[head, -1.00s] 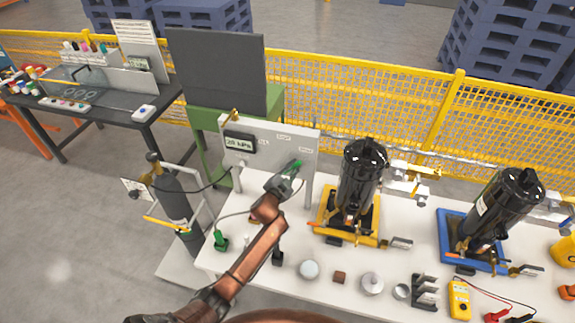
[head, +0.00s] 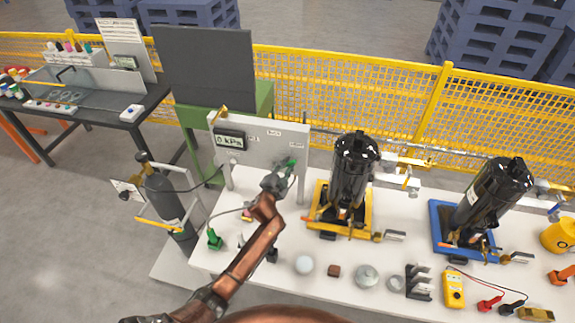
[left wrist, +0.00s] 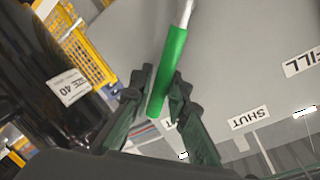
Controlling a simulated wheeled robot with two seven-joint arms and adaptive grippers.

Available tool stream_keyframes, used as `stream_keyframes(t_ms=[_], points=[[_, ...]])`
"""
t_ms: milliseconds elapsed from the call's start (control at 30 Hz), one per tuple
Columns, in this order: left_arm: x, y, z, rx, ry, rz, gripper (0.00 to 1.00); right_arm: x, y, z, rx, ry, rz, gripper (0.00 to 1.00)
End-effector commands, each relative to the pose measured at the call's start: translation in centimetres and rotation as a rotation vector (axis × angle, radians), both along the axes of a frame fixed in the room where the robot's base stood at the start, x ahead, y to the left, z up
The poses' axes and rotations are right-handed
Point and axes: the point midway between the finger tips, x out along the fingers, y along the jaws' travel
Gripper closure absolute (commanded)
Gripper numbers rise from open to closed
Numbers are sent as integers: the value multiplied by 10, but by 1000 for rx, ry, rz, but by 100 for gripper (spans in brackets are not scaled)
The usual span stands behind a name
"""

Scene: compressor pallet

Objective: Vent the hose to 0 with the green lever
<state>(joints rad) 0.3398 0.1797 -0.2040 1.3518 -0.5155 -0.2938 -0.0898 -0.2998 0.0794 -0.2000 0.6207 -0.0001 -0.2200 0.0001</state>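The green lever (head: 292,163) is on the grey-white panel (head: 262,143) at the back of the table. In the left wrist view the green lever (left wrist: 168,72) runs down from a metal stem, its lower end between my fingers. My left gripper (head: 286,169) is at the lever; in the left wrist view its fingertips (left wrist: 163,92) close in on both sides of the handle. The display (head: 230,141) reads 0 kPa. Labels SHUT (left wrist: 250,118) and FILL (left wrist: 302,62) show; another label is mostly hidden behind the gripper. My right gripper is out of view.
A black compressor on a yellow base (head: 366,215) stands right of the panel, another on a blue base (head: 437,228) farther right. A gas cylinder (head: 163,195) stands left of the table. Small parts and a yellow meter (head: 453,288) lie along the front.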

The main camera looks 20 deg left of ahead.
Motion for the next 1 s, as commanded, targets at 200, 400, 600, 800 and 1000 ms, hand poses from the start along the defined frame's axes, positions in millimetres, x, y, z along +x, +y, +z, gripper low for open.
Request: stream_keyframes(t_ms=[200, 400, 600, 800, 1000], points=[[0, 1, 1, 0, -1, 1, 71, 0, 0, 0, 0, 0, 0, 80], [0, 1, 1, 0, -2, 1, 71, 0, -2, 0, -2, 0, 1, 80], [-12, 3, 3, 2, -2, 2, 71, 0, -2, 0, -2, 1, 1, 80], [-49, 4, 8, 2, -2, 1, 71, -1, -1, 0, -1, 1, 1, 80], [-89, 6, 14, 1, -1, 0, 71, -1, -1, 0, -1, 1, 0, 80]])
